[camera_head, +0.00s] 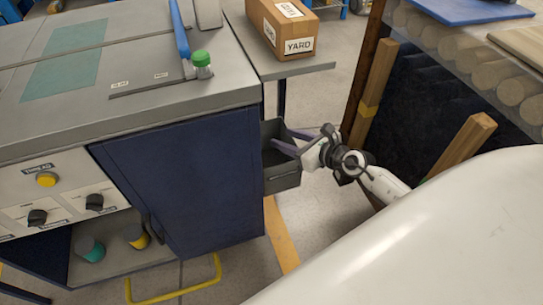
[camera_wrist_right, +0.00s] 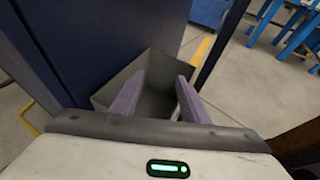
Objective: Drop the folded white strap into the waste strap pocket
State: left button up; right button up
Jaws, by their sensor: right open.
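A grey open-topped pocket (camera_head: 284,181) hangs at the right side of the dark blue cabinet; I take it as the waste strap pocket. In the right wrist view the pocket (camera_wrist_right: 163,64) lies straight ahead, between and beyond my fingers. My right gripper (camera_head: 282,139) is open, its purple fingers apart at the pocket's mouth. In the wrist view the gripper (camera_wrist_right: 158,88) has nothing between its fingers. I see no white strap in either view; the part of the pocket floor that shows looks bare, and the rest is hidden. My left gripper is not in view.
The blue cabinet (camera_head: 190,180) with its grey worktop (camera_head: 130,110) stands left of the pocket. A cardboard box marked YARD (camera_head: 282,25) sits on a side table behind. Wooden posts (camera_head: 455,148) and a rack of round logs (camera_head: 490,75) stand at the right.

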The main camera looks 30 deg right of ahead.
jog(key=p+v, duration=0.1)
jog(key=v, duration=0.5)
jog(key=shift+r, duration=0.1)
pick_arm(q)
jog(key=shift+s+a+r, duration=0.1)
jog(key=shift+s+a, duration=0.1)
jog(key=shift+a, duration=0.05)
pick_arm(e)
jog(key=shift+s+r, duration=0.15)
jog(key=shift+s, duration=0.3)
